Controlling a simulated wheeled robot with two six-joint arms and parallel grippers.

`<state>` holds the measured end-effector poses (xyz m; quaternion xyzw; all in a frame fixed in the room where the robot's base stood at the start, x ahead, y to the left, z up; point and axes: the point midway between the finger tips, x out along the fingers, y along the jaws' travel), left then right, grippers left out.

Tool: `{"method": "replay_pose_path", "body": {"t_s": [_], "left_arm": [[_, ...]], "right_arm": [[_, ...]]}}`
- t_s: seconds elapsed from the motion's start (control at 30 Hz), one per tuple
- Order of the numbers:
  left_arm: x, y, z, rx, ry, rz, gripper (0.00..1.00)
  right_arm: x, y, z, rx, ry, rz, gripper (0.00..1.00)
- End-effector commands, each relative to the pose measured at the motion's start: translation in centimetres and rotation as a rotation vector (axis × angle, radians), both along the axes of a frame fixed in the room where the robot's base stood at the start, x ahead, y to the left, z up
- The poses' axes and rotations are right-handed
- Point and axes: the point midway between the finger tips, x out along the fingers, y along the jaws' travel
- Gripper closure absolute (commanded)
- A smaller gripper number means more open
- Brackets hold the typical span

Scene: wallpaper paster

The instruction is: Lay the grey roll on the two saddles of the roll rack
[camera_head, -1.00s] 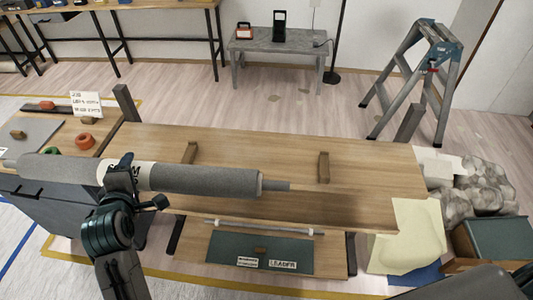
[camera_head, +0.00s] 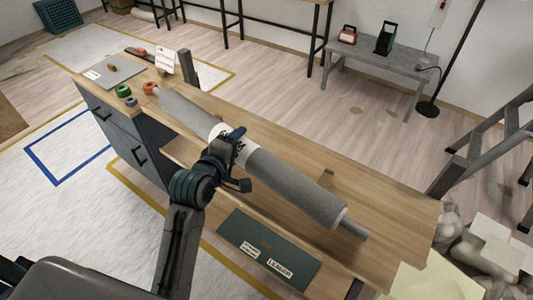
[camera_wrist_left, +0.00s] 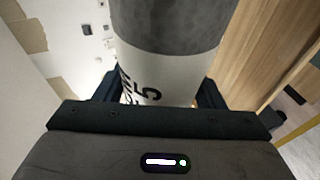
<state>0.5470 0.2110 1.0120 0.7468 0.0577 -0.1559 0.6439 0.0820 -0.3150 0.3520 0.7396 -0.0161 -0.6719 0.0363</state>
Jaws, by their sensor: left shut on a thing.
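The grey roll (camera_head: 295,187) has a white printed band (camera_head: 228,138) near its middle and a thinner core end (camera_head: 353,229) at the lower right. My left gripper (camera_head: 234,148) is shut around the band and holds the roll slantwise over the wooden table (camera_head: 390,195). The left wrist view shows the band (camera_wrist_left: 165,72) between the two dark fingers (camera_wrist_left: 158,92). A second block is not visible, perhaps hidden by the roll. My right gripper is out of view.
A dark cabinet (camera_head: 128,135) with green and orange rings (camera_head: 123,90) on top stands left. A green "LEADER" panel (camera_head: 268,245) lies on a lower shelf. A stepladder (camera_head: 500,135) is right.

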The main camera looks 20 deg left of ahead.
Motion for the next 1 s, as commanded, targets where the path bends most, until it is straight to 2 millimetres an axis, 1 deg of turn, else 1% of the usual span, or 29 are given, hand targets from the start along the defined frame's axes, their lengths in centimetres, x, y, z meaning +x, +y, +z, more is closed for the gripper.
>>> {"method": "replay_pose_path", "body": {"t_s": [0.03,0.3,0.47,0.67,0.77,0.83,0.93,1.0], "left_arm": [[-0.2,0.5,-0.6,0.011,-0.010,-0.027,1.00],[-1.7,1.6,-3.0,0.008,-0.005,-0.179,1.00],[-2.6,2.0,-3.9,-0.001,0.006,-0.246,1.00],[-3.1,2.3,-4.3,-0.008,0.015,-0.288,1.00],[-2.7,2.2,-4.3,-0.013,0.016,-0.294,1.00],[-2.0,2.0,-4.4,-0.015,0.017,-0.294,1.00],[-0.4,1.4,-4.3,-0.018,0.014,-0.295,1.00],[1.2,1.0,-4.4,-0.019,0.014,-0.294,1.00]], "right_arm": [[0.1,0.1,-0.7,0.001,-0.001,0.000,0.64],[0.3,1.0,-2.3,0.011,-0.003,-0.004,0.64],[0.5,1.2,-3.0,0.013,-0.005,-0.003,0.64],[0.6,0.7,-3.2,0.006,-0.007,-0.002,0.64],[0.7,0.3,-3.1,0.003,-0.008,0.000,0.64],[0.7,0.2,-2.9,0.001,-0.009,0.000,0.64],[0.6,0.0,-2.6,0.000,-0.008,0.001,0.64],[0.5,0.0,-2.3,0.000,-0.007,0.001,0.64]]}}
